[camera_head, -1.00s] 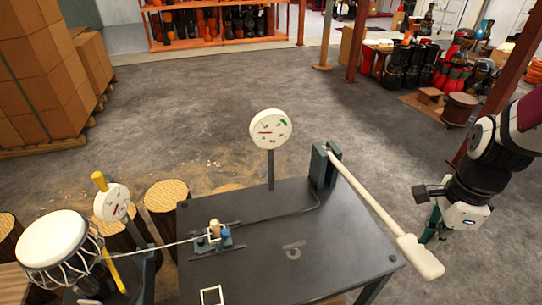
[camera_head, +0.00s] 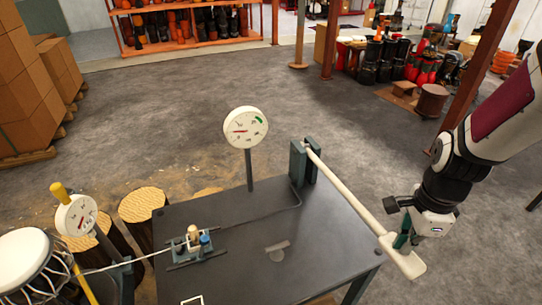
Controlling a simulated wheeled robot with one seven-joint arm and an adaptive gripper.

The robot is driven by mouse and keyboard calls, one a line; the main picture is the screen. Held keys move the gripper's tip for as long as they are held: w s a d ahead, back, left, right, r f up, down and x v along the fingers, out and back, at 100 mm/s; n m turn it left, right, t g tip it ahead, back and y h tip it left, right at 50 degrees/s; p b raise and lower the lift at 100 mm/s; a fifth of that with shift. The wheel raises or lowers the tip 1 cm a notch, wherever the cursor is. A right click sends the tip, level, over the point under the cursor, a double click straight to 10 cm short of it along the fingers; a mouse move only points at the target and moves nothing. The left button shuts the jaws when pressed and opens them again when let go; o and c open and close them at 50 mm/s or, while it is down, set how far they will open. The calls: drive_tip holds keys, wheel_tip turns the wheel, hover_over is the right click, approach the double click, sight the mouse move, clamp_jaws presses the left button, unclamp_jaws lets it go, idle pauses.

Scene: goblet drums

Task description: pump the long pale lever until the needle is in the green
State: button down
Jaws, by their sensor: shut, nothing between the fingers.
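The long pale lever (camera_head: 350,194) runs from a dark teal pivot bracket (camera_head: 304,162) at the table's back right corner, sloping toward the viewer. Its wider pale handle (camera_head: 402,261) sticks out past the table's right edge. The round white gauge (camera_head: 246,127) stands on a post behind the table. Its red needle points left, and the green band is at the upper right of the dial, away from the needle.
The dark table (camera_head: 320,262) carries a small fixture (camera_head: 194,243) with a cord running left to a drum (camera_head: 22,260). A second white gauge (camera_head: 76,214) is at the left. The floor beyond is open.

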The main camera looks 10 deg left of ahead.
wheel_tip(320, 180, down, 13)
drive_tip(key=b, duration=0.7)
drive_tip(key=r+p, duration=0.4)
drive_tip(key=r, duration=0.2)
drive_tip(key=r+p, duration=0.5)
drive_tip(key=r, duration=0.1)
drive_tip(key=r+p, duration=0.5)
drive_tip(key=r, duration=0.1)
drive_tip(key=shift+s+d, duration=0.1)
drive_tip(key=shift+s, duration=0.25)
drive_tip(key=shift+r, duration=0.35)
drive_tip(key=shift+w, duration=0.1)
wheel_tip(320, 180, down, 19)
drive_tip(key=b, duration=0.9)
wheel_tip(320, 180, up, 19)
drive_tip(key=p, duration=1.2)
drive_tip(key=shift+d, duration=0.15)
drive_tip(key=shift+f, duration=0.1)
